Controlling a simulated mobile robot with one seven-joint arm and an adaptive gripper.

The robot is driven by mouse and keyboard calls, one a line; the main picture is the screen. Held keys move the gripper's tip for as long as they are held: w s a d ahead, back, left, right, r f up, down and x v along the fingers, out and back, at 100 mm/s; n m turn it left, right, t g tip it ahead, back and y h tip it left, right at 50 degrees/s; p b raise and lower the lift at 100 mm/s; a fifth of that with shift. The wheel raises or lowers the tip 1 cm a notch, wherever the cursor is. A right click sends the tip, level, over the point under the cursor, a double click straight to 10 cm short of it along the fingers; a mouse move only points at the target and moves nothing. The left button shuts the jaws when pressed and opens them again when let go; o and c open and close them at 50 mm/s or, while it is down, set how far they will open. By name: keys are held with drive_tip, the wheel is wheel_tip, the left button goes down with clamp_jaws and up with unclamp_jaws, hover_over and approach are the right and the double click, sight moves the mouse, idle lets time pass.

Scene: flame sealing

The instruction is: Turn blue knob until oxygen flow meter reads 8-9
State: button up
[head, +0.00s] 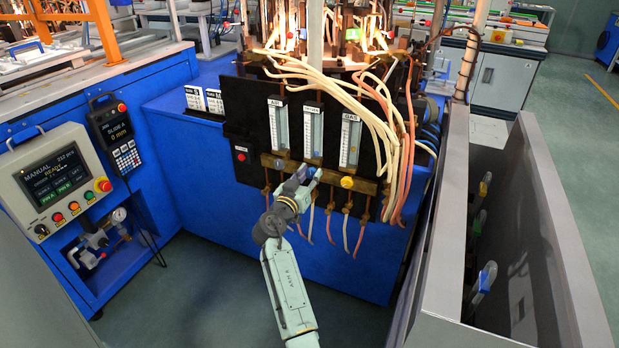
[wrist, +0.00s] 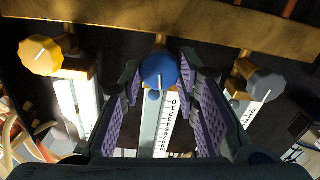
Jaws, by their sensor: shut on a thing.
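The blue knob (wrist: 158,70) sits at the low end of the middle flow meter in the wrist view, with a white line on its face. My gripper (wrist: 158,88) is shut on the blue knob, its purple-padded fingers on either side. The middle flow meter's scale (wrist: 165,125) shows digits rising away from the knob. A small blue ball (wrist: 153,96) shows near the 0 end; I cannot tell an exact reading. In the head view my gripper (head: 306,174) is at the foot of the middle flow meter (head: 313,132), and the knob is mostly hidden there.
A yellow knob (wrist: 41,54) and a grey knob (wrist: 268,84) flank the blue one, each under its own meter. The AIR meter (head: 278,125) and GAS meter (head: 350,140) stand beside the middle one. Hoses (head: 385,120) hang at right. A grey bin wall (head: 560,220) stands right of my arm.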

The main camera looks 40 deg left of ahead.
drive_tip(key=n+b, duration=0.1)
drive_tip(key=n, duration=0.3)
drive_tip(key=shift+a+f, duration=0.1)
drive_tip(key=n, duration=0.5)
drive_tip(key=n+p, duration=0.1)
drive_tip(key=n, duration=0.3)
drive_tip(key=shift+s+a+f+n+p, duration=0.1)
drive_tip(key=shift+n+p, duration=0.35)
drive_tip(key=shift+n, duration=0.8)
drive_tip(key=shift+f+n+p, duration=0.1)
drive_tip(key=shift+n+p, duration=0.3)
drive_tip(key=shift+n, duration=0.85)
drive_tip(key=o, duration=1.1)
drive_tip(key=shift+o, duration=0.2)
